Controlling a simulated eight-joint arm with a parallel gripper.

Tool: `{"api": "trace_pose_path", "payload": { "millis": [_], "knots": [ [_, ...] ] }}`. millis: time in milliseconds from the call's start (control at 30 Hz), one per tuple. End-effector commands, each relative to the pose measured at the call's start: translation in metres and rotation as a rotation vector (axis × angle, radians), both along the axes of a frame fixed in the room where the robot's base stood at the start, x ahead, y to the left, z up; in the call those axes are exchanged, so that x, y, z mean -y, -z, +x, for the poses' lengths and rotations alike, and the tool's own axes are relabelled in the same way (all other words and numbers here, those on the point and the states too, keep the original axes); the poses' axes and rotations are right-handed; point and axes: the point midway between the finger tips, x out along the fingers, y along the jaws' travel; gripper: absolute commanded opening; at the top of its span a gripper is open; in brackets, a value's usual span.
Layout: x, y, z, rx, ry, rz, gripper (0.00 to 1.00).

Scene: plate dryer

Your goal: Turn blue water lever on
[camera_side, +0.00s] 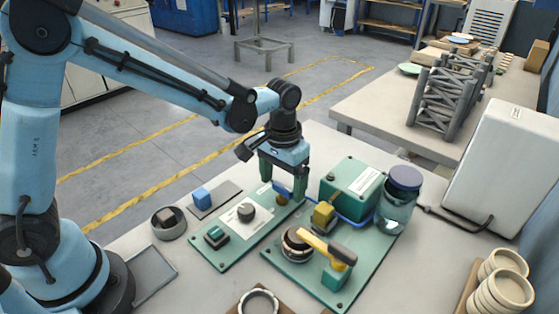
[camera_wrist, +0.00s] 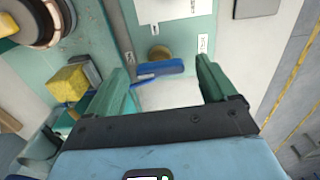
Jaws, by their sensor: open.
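The blue water lever (camera_side: 283,190) sits on the far end of the left green panel, on a brass-coloured valve. In the wrist view the lever (camera_wrist: 165,68) lies roughly crosswise in the picture, just below the round brass fitting (camera_wrist: 160,52). My gripper (camera_side: 284,189) points down over this end of the panel, its green fingers apart. In the wrist view my gripper (camera_wrist: 161,68) has one finger on each side of the lever. A small gap shows on the right; I cannot tell if the left finger touches the lever's end.
The left panel (camera_side: 222,256) also bears a dark knob (camera_side: 245,212) and a green button (camera_side: 215,236). To the right stand a green box (camera_side: 352,187), a yellow-handled lever (camera_side: 312,241) and a lidded jar (camera_side: 398,205). A blue hose runs near the lever.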

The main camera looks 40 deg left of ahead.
Motion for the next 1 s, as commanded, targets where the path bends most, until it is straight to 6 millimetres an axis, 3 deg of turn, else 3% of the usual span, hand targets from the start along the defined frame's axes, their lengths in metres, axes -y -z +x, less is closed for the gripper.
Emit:
{"api": "trace_pose_path", "payload": {
  "millis": [600,800,1000],
  "knots": [
    [0.0,-0.096,-0.001,0.0,0.0,0.0,0.85],
    [0.0,-0.113,0.0,0.0,-0.001,0.0,0.85],
    [0.0,-0.118,0.0,0.0,-0.001,0.0,0.85]
  ]
}}
